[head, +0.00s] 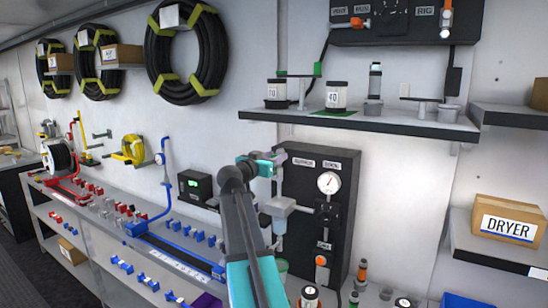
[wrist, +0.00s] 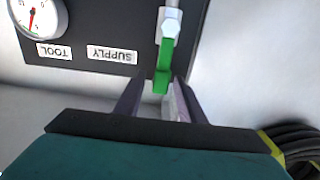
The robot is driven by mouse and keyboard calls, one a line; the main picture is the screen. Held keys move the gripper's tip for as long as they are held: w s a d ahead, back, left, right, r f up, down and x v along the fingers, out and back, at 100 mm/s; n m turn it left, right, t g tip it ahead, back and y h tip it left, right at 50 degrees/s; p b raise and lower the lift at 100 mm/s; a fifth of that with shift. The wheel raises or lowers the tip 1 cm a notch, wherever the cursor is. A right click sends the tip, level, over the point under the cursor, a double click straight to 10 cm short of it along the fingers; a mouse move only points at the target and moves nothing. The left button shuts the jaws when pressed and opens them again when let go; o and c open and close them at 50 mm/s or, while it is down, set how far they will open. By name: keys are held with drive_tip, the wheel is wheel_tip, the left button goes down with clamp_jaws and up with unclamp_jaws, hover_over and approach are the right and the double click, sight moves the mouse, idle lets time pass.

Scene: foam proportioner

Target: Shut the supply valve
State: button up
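The supply valve has a green handle (wrist: 162,80) on a silver body (wrist: 169,22) at the edge of a dark panel. The upside-down SUPPLY label (wrist: 112,53) is beside it in the wrist view. My gripper (wrist: 158,98) is open, with one finger on each side of the handle's end. A gap shows between the handle and the left finger; the handle is close to the right finger, and I cannot tell whether they touch. In the head view my gripper (head: 279,159) is at the panel's (head: 292,198) upper left edge and hides the handle.
A round gauge (wrist: 38,17) and a TOOL label (wrist: 54,51) are on the same panel. A shelf (head: 355,123) with jars juts out above my gripper. A bench (head: 90,222) with small coloured parts runs left. A DRYER box (head: 508,220) stands at right.

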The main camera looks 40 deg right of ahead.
clamp_jaws()
drive_tip(key=shift+a, duration=0.15)
drive_tip(key=shift+d, duration=0.2)
drive_tip(key=shift+f, duration=0.1)
